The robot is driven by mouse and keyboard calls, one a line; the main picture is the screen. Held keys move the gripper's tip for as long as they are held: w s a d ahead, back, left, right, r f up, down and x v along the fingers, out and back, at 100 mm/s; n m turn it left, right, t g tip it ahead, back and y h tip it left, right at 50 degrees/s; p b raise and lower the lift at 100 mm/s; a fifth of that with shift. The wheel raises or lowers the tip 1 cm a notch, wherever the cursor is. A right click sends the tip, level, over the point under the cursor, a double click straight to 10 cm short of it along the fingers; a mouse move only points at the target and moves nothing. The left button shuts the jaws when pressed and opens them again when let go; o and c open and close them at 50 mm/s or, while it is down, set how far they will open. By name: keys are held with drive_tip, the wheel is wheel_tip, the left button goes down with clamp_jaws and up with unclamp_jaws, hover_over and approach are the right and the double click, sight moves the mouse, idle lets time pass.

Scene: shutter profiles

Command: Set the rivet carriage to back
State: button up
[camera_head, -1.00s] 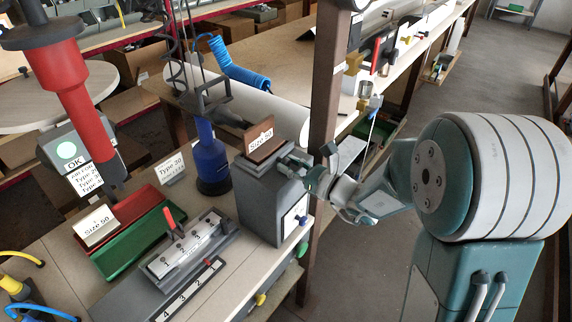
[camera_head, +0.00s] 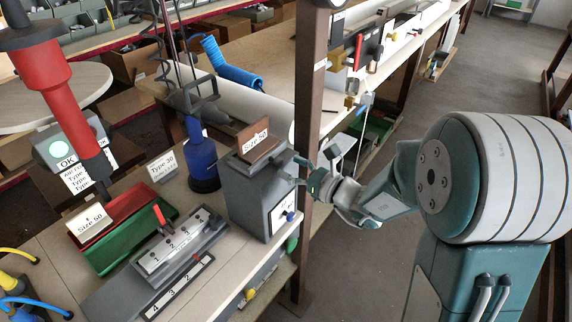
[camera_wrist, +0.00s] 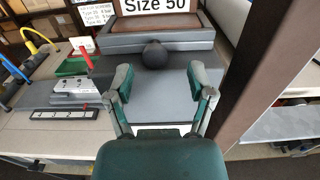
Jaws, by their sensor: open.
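A grey box-shaped unit (camera_head: 252,200) stands at the bench's right end, with a brown "Size 50" sign holder (camera_head: 260,143) on top. In the wrist view a round black knob (camera_wrist: 154,54) shows on its near face, below the sign (camera_wrist: 160,6). I cannot tell for sure which part is the rivet carriage. My gripper (camera_wrist: 160,80) is open and empty, its fingers apart on either side of the knob's line and nearer the camera. In the head view my gripper (camera_head: 305,172) is just right of the unit; contact is not clear.
A brown post (camera_head: 311,100) rises close behind my gripper. Left of the unit are a blue bottle-shaped tool (camera_head: 202,160), a numbered fixture with a red lever (camera_head: 165,245), and red (camera_head: 105,215) and green (camera_head: 125,247) trays. A red tool (camera_head: 55,90) hangs at left.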

drive_tip(key=v, duration=0.9)
drive_tip(key=shift+s, duration=0.45)
drive_tip(key=shift+a+f, duration=0.1)
drive_tip(key=shift+a, duration=0.05)
drive_tip(key=s+a+r+n+g+h, duration=0.1)
drive_tip(key=s+a+n+g+h, duration=0.35)
drive_tip(key=s+n+g, duration=0.7)
drive_tip(key=s+d+r+n+t+h, duration=0.2)
drive_tip(key=s+d+n+t+h, duration=0.1)
drive_tip(key=d+n+h, duration=0.2)
drive_tip(key=s+d+r+n+t+h, duration=0.2)
drive_tip(key=s+d+n+t+h, duration=0.1)
drive_tip(key=n, duration=0.6)
drive_tip(key=shift+s+d+r+h, duration=0.2)
drive_tip(key=shift+d+r+h, duration=0.15)
drive_tip(key=shift+d+h, duration=0.55)
